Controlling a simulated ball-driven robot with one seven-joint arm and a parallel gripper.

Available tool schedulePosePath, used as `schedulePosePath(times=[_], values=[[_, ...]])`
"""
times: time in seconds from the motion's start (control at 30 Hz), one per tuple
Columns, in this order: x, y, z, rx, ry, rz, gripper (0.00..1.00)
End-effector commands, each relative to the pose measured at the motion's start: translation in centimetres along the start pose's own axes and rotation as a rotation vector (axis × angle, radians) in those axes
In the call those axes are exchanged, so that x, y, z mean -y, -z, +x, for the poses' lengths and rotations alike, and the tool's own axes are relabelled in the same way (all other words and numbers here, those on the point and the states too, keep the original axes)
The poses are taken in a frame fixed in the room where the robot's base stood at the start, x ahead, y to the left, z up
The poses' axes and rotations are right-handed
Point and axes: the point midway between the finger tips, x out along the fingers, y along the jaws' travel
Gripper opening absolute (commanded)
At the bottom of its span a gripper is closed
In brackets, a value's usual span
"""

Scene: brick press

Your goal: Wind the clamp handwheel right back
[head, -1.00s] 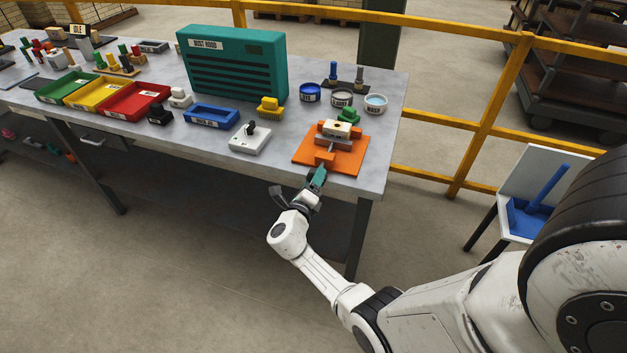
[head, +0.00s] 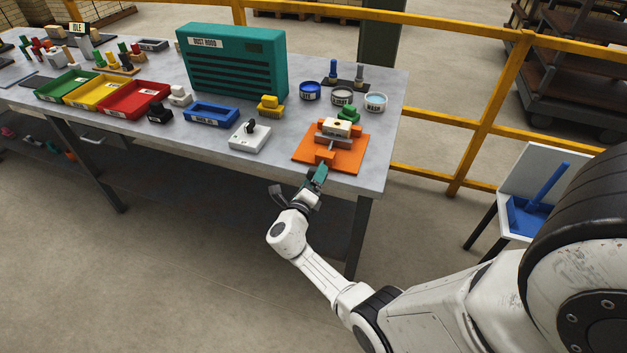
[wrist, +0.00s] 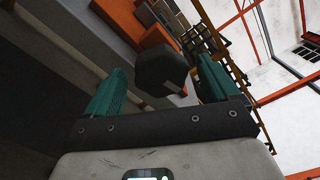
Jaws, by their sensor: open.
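The orange clamp (head: 326,157) stands on an orange base plate (head: 350,160) near the bench's front right corner. A cream block (head: 338,127) sits at its far end, and a short grey screw (head: 331,147) shows in front of it. My gripper (head: 319,176) is at the clamp's near side, just past the bench's front edge. In the wrist view, the dark, faceted handwheel (wrist: 161,70) lies between the two teal fingers of my gripper (wrist: 160,85). The fingers are open, with a gap showing beside the wheel. In the head view the gripper hides the wheel.
A white box with a black knob (head: 248,137) lies left of the clamp. The bench's front edge (head: 270,167) runs close by my gripper. The floor in front is clear.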

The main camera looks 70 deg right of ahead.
Motion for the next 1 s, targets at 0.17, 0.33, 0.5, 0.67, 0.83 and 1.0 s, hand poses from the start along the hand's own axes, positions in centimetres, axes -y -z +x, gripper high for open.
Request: schedulePosePath(times=[0.17,0.33,0.5,0.67,0.83,1.0], values=[[-0.1,0.0,-2.6,0.006,-0.003,-0.001,0.88],[-0.2,0.0,-6.0,0.006,-0.003,-0.002,0.88],[-0.2,0.0,-8.8,0.004,-0.003,-0.001,0.88],[-0.1,0.1,-10.2,0.002,-0.002,-0.001,0.88],[-0.1,0.1,-10.6,0.000,-0.001,-0.002,0.88],[-0.1,0.1,-10.6,0.000,-0.001,-0.002,0.88]])
